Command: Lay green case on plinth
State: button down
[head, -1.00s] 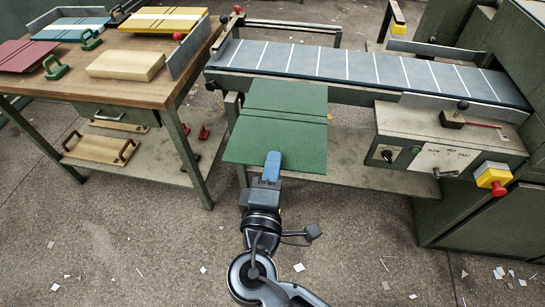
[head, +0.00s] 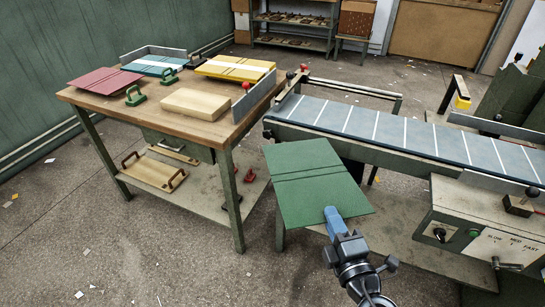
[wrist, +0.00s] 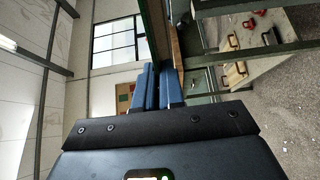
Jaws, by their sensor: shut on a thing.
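The green case (head: 305,178) is an open, flat cover with creases across its middle. My gripper (head: 332,213) is shut on its near edge and holds it out in the air, in front of the conveyor and right of the wooden table. In the wrist view the blue fingers of my gripper (wrist: 157,85) are close together, and the case (wrist: 152,25) shows as a thin edge-on strip. A pale wooden block, apparently the plinth (head: 195,104), lies on the table near its front edge. Its top is bare.
The table (head: 150,97) also bears a red case (head: 103,78), a teal case (head: 153,66), a yellow case (head: 235,68) and green handled pieces (head: 135,95). A metal fence (head: 258,97) lines its right edge. The conveyor (head: 400,130) runs behind the held case.

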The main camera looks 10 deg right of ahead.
aim_at(195, 100)
jog(key=i+j+u, duration=0.1)
jog(key=j+u, duration=0.25)
jog(key=i+j+u, duration=0.1)
jog(key=j+u, duration=0.25)
jog(key=i+j+u, duration=0.15)
jog(key=u, duration=0.15)
jog(key=i+j+u, duration=0.3)
jog(key=j, duration=0.2)
jog(key=i+j+z, duration=0.2)
jog(key=z, duration=0.15)
jog(key=i+j+z, duration=0.2)
jog(key=z, duration=0.15)
jog(key=i+j+z, duration=0.1)
jog(key=j+z, duration=0.3)
jog(key=i+l, duration=0.05)
jog(key=l, duration=0.05)
